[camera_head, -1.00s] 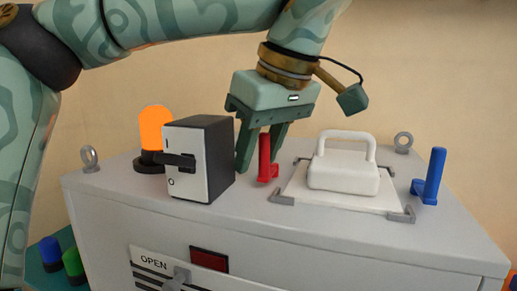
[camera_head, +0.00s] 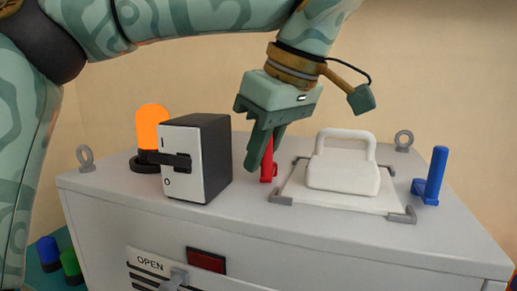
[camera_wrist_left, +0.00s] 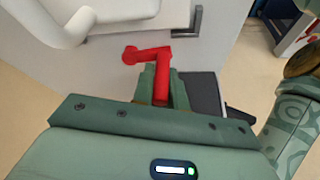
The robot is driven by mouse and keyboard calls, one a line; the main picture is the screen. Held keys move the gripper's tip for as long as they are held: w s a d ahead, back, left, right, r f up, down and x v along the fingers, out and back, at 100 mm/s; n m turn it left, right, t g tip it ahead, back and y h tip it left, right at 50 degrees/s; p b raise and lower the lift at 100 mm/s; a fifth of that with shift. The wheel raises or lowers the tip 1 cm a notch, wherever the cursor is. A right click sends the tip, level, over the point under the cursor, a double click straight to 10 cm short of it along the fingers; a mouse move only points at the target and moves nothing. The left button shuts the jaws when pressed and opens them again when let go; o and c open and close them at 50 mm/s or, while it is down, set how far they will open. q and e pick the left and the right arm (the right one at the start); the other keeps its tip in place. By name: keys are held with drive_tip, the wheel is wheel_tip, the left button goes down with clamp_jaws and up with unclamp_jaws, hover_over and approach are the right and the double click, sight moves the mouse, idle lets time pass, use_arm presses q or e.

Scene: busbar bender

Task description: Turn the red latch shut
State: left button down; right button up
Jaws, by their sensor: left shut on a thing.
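The red latch (camera_head: 268,174) stands upright on top of the grey cabinet (camera_head: 330,244), left of the white plate (camera_head: 345,203). In the left wrist view its red post (camera_wrist_left: 161,87) lies between my fingers, and its arm (camera_wrist_left: 145,53) points left, toward the white-handled block. My left gripper (camera_head: 266,155) comes down from above and is shut on the post. One finger hides part of the post in the head view. My right gripper is not in view.
A white-handled block (camera_head: 343,175) sits on the plate between corner brackets. A blue latch (camera_head: 431,178) stands to its right. Left of the red latch are a black-and-white switch box (camera_head: 213,158) and an orange lamp (camera_head: 152,127). Lifting eyes (camera_head: 404,139) stand near the edges.

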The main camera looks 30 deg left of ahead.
use_arm(q)
drive_tip(key=n, duration=0.1)
drive_tip(key=d+n, duration=0.1)
drive_tip(key=n+g, duration=0.1)
drive_tip(key=shift+w+d+r+n, duration=0.15)
drive_tip(key=shift+w+n, duration=0.1)
drive_tip(key=shift+n, duration=0.05)
drive_tip(key=n, duration=0.1)
drive_tip(key=w+d+n+g, duration=0.1)
drive_tip(key=n, duration=0.1)
drive_tip(key=shift+n+g+h, duration=0.3)
drive_tip(key=n, duration=0.1)
drive_tip(key=w+n+g, duration=0.1)
drive_tip(key=n, duration=0.1)
drive_tip(key=shift+d+h, duration=0.35)
drive_tip(key=shift+h, duration=0.05)
drive_tip(key=shift+w+d+n+g+h, duration=0.15)
drive_tip(key=shift+w+n+h, duration=0.1)
drive_tip(key=shift+n, duration=0.55)
drive_tip(key=shift+w+n+g+h, duration=0.15)
drive_tip(key=shift+w+n, duration=0.1)
drive_tip(key=shift+n, duration=0.55)
drive_tip(key=c, duration=1.4)
unclamp_jaws()
